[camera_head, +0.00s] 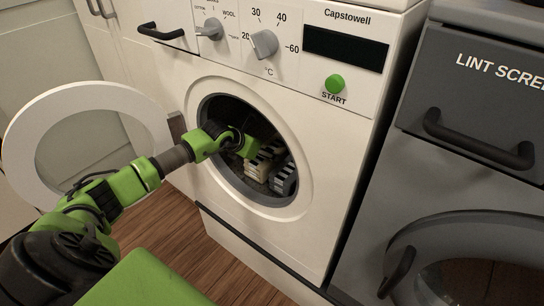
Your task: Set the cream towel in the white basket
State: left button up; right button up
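A cream folded item with dark stripes, apparently the cream towel (261,163), lies inside the drum of the white washing machine (310,215). My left arm reaches in through the round opening. My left gripper (247,148) is inside the drum at the upper left of the cream item. Its fingertips are small and dark there, so I cannot tell whether they are open or touch the towel. The white basket is not in view. My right gripper is not in view.
A grey striped item (285,179) lies right of the cream one in the drum. The round washer door (28,125) stands open at the left, behind my arm. A dark grey dryer (455,185) stands at the right. Some wooden floor (165,230) shows below.

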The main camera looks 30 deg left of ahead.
pick_arm(q)
jog(key=x, duration=0.2)
jog(key=b+x, duration=0.1)
jog(key=x, duration=0.1)
jog(key=shift+s+a+f, duration=0.1)
jog(key=shift+s+f, duration=0.05)
jog(key=shift+f, duration=0.15)
jog(key=shift+w+f, duration=0.3)
jog(key=shift+w, duration=0.05)
jog(key=shift+r, duration=0.1)
jog(key=c, duration=0.9)
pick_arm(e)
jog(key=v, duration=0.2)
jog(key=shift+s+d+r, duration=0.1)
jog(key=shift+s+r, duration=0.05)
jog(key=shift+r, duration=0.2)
